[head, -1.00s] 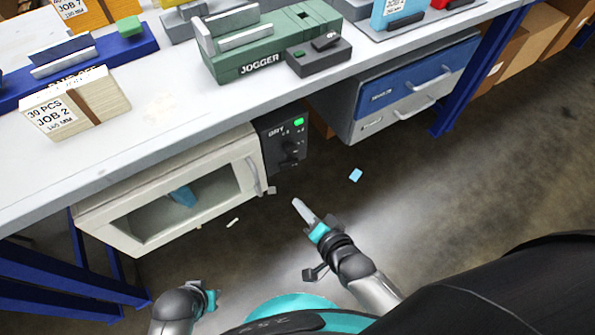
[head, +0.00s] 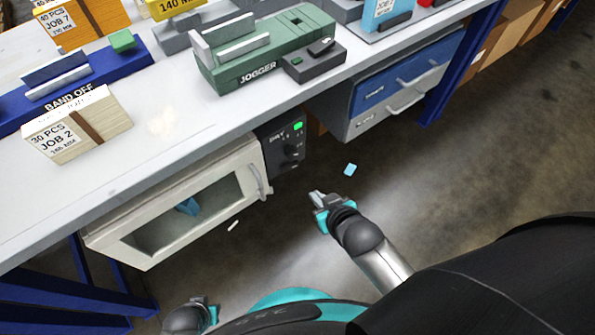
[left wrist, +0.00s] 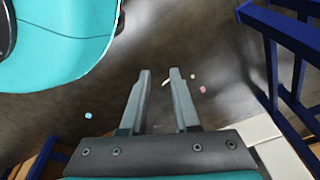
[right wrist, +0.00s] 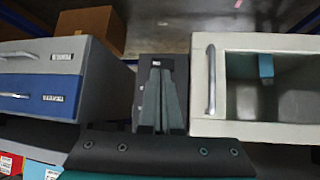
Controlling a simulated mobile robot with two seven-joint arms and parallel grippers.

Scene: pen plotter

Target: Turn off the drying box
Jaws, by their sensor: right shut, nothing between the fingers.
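The drying box (head: 104,241) is a cream box with a glass door, hanging under the bench. A blue item (head: 188,206) lies inside. Its dark control panel (head: 272,150), marked DRY, is at the box's right side, with a lit green light (head: 298,126) and a dark knob (head: 291,151). My right gripper (head: 316,196) is shut and empty, apart from the panel in the head view. In the right wrist view its fingers (right wrist: 161,70) overlap the dark panel (right wrist: 146,66) and hide much of it. My left gripper (left wrist: 160,74) is open and empty, low over the floor.
The bench (head: 120,168) overhangs the drying box. A blue and grey drawer unit (head: 372,113) hangs right of the panel. Blue bench legs (head: 70,300) stand at the left. Small scraps (head: 350,169) lie on the floor. Floor space in front of the panel is clear.

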